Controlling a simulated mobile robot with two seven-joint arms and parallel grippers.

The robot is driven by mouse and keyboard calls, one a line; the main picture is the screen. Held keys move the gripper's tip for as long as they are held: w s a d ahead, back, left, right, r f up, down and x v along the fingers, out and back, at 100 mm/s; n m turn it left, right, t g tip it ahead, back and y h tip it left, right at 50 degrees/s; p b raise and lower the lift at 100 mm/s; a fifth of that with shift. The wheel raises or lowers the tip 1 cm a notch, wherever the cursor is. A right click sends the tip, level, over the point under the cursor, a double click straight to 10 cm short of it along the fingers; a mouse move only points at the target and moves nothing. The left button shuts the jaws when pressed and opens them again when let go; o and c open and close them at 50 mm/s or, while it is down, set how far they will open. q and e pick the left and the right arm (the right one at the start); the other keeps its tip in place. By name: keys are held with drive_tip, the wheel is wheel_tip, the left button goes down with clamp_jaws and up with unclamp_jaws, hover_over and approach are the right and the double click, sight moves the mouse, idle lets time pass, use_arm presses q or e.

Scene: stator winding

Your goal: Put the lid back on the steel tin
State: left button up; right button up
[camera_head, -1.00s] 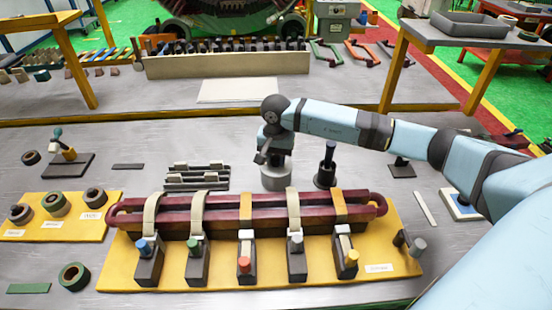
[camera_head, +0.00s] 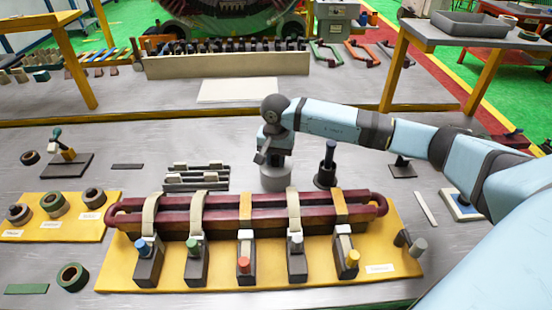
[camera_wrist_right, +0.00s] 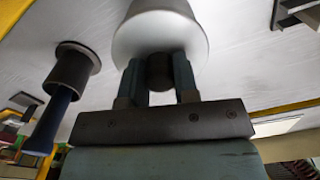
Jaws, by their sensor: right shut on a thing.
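The steel tin (camera_head: 276,180) is a short grey cylinder standing on the bench behind the yellow winding fixture. My right gripper (camera_head: 274,160) points down directly over it. In the right wrist view the gripper (camera_wrist_right: 159,80) is shut on the dark knob (camera_wrist_right: 160,72) of the lid (camera_wrist_right: 160,42), a pale round disc. The lid is in line with the tin, at its top. I cannot tell whether it is fully seated or slightly above the rim. My left gripper is not in view.
A dark post on a round base (camera_head: 326,170) stands close to the right of the tin. A dark slotted rack (camera_head: 196,178) lies to its left. The yellow fixture board (camera_head: 215,274) with maroon coil and clamps is in front. Bare bench lies behind the tin.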

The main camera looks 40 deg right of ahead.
drive_tip(key=o, duration=1.5)
drive_tip(key=shift+c, duration=0.2)
drive_tip(key=shift+r, duration=0.1)
drive_tip(key=shift+r+p, duration=1.45)
drive_tip(key=shift+r, duration=1.95)
clamp_jaws()
